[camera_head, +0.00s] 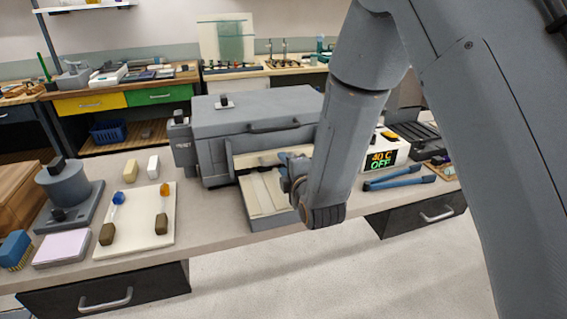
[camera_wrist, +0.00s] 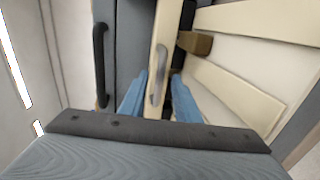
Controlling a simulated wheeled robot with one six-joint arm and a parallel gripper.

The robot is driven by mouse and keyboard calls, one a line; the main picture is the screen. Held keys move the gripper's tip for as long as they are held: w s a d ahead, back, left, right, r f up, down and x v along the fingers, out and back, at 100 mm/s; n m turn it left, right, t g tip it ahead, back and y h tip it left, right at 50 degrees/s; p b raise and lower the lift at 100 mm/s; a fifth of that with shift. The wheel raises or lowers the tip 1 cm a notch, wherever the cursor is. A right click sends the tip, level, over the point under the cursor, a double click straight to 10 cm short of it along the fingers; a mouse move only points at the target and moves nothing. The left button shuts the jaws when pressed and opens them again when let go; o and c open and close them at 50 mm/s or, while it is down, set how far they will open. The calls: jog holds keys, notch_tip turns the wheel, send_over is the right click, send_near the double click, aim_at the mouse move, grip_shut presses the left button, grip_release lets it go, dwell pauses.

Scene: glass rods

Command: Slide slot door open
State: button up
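A large grey box machine (camera_head: 255,125) stands on the bench. Its front has a cream strip (camera_head: 262,158) above a low cream tray (camera_head: 265,190). In the wrist view, a narrow cream door strip (camera_wrist: 166,40) carries a small grey handle (camera_wrist: 159,75). My gripper (camera_wrist: 160,98) has its two blue fingers apart, one on each side of this handle, with gaps visible; I cannot tell how deep they reach. In the head view, my gripper (camera_head: 290,175) is at the machine's front, partly hidden by my arm.
A black bar handle (camera_wrist: 100,65) is left of the fingers, and a brown block (camera_wrist: 195,43) lies right of them. A white board (camera_head: 140,222) with two rods is left of the machine. A display unit (camera_head: 382,155) reading "40 C OFF" and blue tongs (camera_head: 395,180) are right.

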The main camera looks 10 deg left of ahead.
jog(key=shift+w+a, duration=0.2)
jog(key=shift+w, duration=0.05)
grip_shut()
jog(key=shift+r+p, duration=0.85)
jog(key=shift+r, duration=1.1)
jog(key=shift+f, duration=0.1)
grip_release()
jog(key=shift+s, duration=0.1)
